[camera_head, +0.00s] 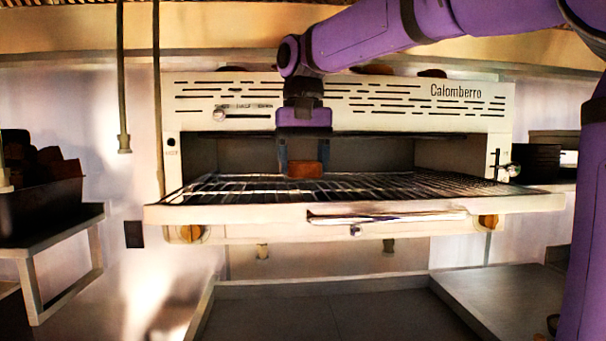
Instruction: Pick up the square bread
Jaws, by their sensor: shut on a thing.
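The square bread (305,169) is a small orange-brown block between my gripper's fingers. My gripper (304,167) points down from the purple arm, in front of the open mouth of the white oven. Its two dark fingers are shut on the bread, one on the left side and one on the right. The bread is just above or at the wire rack (400,184) of the oven. I cannot tell whether it touches the rack.
The white oven (345,98), marked Calomberro, has a front rail (270,215) below the rack. A dark bin (42,208) with brown pieces stands on a shelf at the left. A dark stack (535,162) is at the right. A metal counter (500,300) lies low at the right.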

